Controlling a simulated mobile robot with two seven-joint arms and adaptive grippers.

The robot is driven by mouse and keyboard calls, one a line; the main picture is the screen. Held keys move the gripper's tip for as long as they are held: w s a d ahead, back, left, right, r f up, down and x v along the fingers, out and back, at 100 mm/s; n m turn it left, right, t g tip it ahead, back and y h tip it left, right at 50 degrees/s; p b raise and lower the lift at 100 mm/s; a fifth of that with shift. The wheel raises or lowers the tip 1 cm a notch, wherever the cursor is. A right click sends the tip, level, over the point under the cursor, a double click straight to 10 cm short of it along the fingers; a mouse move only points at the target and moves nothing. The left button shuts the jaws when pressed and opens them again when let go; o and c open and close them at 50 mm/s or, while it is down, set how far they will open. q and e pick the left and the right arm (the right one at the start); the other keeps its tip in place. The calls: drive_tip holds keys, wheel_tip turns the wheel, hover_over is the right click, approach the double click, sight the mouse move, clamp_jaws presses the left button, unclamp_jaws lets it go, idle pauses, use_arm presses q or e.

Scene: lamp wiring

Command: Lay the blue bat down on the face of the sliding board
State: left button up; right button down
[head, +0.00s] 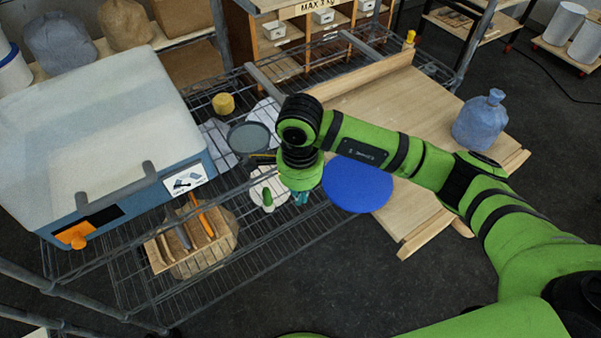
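The blue bat (358,185) is a flat round disc near the middle of the head view. It overlaps the left part of the pale wooden sliding board (425,110); whether it touches the board's face I cannot tell. My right arm reaches in from the right, across the board and above the bat. My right gripper (299,197) points down just left of the bat's left edge, over the wire rack. Its fingers are mostly hidden under the green wrist, so its opening and any hold on the bat are unclear. My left gripper is out of view.
A blue jug (481,122) stands on the board's right part. A large pale-lidded blue box (90,130) fills the left. A grey round pan (249,137), a yellow tub (223,103) and a wooden tool holder (160,254) are on the wire rack.

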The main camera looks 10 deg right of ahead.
sight(342, 183)
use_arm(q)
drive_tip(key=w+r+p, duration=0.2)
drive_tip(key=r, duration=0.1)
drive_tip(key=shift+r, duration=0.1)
use_arm(e)
drive_tip(key=d, duration=0.1)
drive_tip(key=d+f, duration=0.1)
drive_tip(key=w+d+f, duration=0.1)
drive_tip(key=d, duration=0.1)
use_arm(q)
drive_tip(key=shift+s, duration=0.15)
use_arm(e)
drive_tip(key=shift+a+r, duration=0.1)
drive_tip(key=d+b, duration=0.1)
drive_tip(key=d, duration=0.1)
drive_tip(key=d+b, duration=0.1)
drive_tip(key=w+d+b, duration=0.1)
drive_tip(key=d, duration=0.1)
drive_tip(key=shift+w+d+f+b, duration=0.1)
drive_tip(key=shift+d+f+b, duration=0.15)
drive_tip(key=shift+d+b, duration=0.15)
drive_tip(key=shift+d+r, duration=0.2)
drive_tip(key=shift+d, duration=0.15)
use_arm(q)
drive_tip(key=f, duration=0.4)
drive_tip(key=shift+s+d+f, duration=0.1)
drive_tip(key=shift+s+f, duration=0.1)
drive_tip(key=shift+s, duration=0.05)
use_arm(e)
drive_tip(key=shift+a, duration=0.1)
